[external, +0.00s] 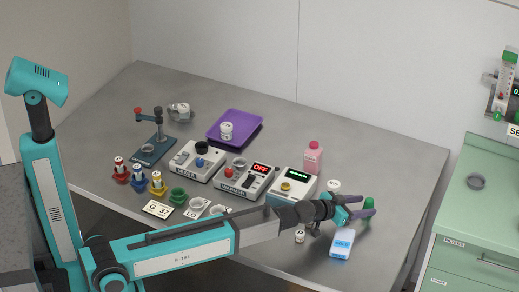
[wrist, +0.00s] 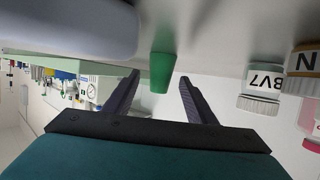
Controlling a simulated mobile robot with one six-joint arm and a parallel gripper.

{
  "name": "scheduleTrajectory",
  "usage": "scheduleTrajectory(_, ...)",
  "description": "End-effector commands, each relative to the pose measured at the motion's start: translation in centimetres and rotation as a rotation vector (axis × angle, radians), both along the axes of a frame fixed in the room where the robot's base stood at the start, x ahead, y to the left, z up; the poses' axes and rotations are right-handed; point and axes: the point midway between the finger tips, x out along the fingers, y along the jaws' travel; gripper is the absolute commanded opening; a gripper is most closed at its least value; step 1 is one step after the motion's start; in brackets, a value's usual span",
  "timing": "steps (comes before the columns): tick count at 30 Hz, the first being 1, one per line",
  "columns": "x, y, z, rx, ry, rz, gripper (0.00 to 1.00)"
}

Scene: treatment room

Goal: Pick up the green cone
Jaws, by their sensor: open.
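The green cone (external: 369,202) stands on the grey table near its right end, partly covered by my gripper in the external view. In the wrist view the green cone (wrist: 161,74) appears between the two dark fingers, near their tips, with a gap on each side. My gripper (external: 360,210) is low over the table, fingers spread around or just short of the cone; the exact depth is unclear. The open fingers also show in the wrist view (wrist: 160,84), holding nothing.
A white and blue bottle (external: 342,244) stands close in front of my gripper. A white-capped jar (external: 333,185) and a pink bottle (external: 313,158) are behind. Devices and a purple tray (external: 250,139) lie left. A green cabinet (external: 470,225) stands right, beyond the table edge.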

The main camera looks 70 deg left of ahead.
Motion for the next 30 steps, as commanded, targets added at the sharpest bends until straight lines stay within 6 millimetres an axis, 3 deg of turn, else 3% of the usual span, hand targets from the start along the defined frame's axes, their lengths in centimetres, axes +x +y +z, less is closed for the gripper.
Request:
scheduleTrajectory(12,3.0,0.6,-1.0,0.000,0.000,0.000,0.51)
scheduleTrajectory(30,3.1,0.6,-1.2,-0.001,0.000,-0.001,0.51)
